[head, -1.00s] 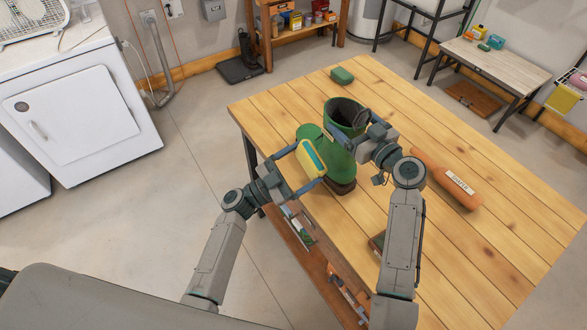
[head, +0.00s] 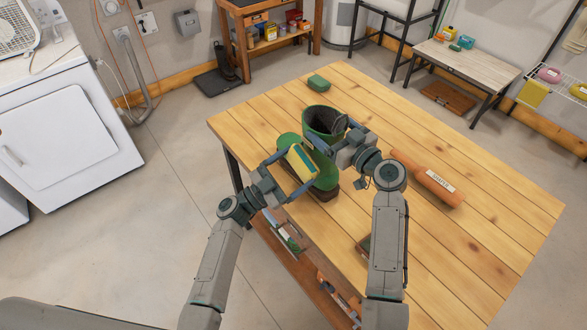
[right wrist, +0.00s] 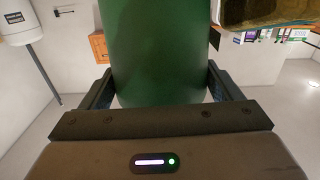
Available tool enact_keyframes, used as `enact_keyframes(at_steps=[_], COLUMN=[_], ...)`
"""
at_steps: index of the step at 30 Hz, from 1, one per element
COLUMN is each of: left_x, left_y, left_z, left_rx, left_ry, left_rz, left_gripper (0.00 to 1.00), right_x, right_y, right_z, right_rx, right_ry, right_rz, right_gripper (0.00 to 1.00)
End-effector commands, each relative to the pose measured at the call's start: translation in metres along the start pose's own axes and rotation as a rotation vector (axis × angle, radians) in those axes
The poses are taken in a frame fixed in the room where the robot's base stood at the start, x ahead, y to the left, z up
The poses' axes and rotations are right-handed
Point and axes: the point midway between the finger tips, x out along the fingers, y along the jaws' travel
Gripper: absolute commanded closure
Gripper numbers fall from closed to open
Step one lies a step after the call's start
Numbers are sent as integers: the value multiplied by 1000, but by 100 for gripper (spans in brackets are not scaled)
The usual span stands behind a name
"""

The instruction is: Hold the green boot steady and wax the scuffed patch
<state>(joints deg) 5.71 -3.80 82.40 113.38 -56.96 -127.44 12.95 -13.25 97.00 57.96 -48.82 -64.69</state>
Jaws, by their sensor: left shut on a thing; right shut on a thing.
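The green boot (head: 319,120) stands upright on the wooden table (head: 450,230); its dark opening faces up. My right gripper (head: 335,136) is shut on the boot's shaft from the right side. In the right wrist view the green shaft (right wrist: 160,50) lies between the two fingers. My left gripper (head: 300,167) is shut on a yellow and teal block (head: 304,163), held over the near side of the boot. Whether the block touches the boot is unclear. Part of a yellowish thing shows at the right wrist view's top right. I cannot make out a scuffed patch.
An orange cylinder (head: 425,178) with a white label lies on the table right of my right gripper. A small green object (head: 318,83) lies at the far edge. The right part of the table is clear. A shelf (head: 268,234) with several items is under the near edge.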

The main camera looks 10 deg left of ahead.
Motion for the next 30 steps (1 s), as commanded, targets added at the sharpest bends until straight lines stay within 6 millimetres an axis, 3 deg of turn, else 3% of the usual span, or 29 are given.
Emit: enact_keyframes(at_steps=[30], left_x=[18], left_y=[0], left_z=[8], left_rx=[0], left_ry=[0], left_rz=[0], left_gripper=[32], right_x=[0], right_y=[0], right_z=[1], right_rx=[-2], right_ry=[-3], right_rz=[0], right_gripper=[56])
